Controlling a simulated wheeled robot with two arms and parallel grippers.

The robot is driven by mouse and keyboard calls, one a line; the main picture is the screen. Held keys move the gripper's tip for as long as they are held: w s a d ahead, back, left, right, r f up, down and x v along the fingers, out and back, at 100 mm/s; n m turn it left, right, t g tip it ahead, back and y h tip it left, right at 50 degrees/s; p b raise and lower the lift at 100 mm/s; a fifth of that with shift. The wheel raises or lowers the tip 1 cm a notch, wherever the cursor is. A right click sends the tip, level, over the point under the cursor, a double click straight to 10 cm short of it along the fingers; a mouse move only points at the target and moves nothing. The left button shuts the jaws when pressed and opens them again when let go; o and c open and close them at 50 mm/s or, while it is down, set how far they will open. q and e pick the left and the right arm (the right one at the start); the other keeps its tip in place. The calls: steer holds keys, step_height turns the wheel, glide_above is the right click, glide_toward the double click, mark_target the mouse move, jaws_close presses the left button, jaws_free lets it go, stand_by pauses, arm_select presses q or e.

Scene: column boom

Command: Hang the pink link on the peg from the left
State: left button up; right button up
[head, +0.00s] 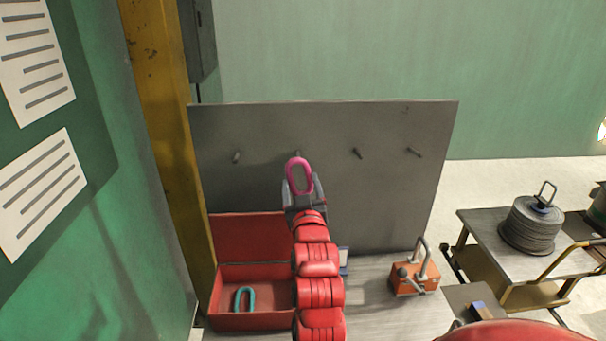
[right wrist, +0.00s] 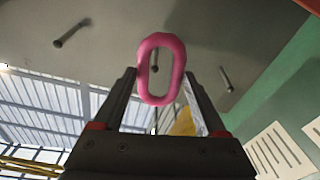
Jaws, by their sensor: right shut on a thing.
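The pink link (head: 290,177) is an upright oval ring held by its lower end in my right gripper (head: 302,192). In the right wrist view, the pink link (right wrist: 143,72) stands between the fingertips of the right gripper (right wrist: 158,88), which is shut on it. The grey board (head: 400,200) carries a row of several pegs. The leftmost peg (head: 237,157) is free. The second peg from the left (head: 297,154) shows just above the link in the head view, and a peg shows through the link's opening in the wrist view. Whether they touch is unclear. My left gripper is not in view.
The third peg (head: 357,153) and the rightmost peg (head: 413,152) are bare. An open red box (head: 250,319) with a teal link (head: 238,300) stands lower left. An orange block with a handle (head: 415,280) stands right on the bench. A cart (head: 480,221) bears a spool.

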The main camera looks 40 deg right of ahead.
steer(key=d+b+x, duration=0.1)
steer(key=b+x, duration=0.1)
steer(key=x, duration=0.7)
steer(key=shift+f, duration=0.75)
stand_by(0.5)
steer(key=shift+s+d, duration=0.1)
stand_by(0.3)
steer(key=o, duration=1.5)
steer(key=shift+s, duration=0.1)
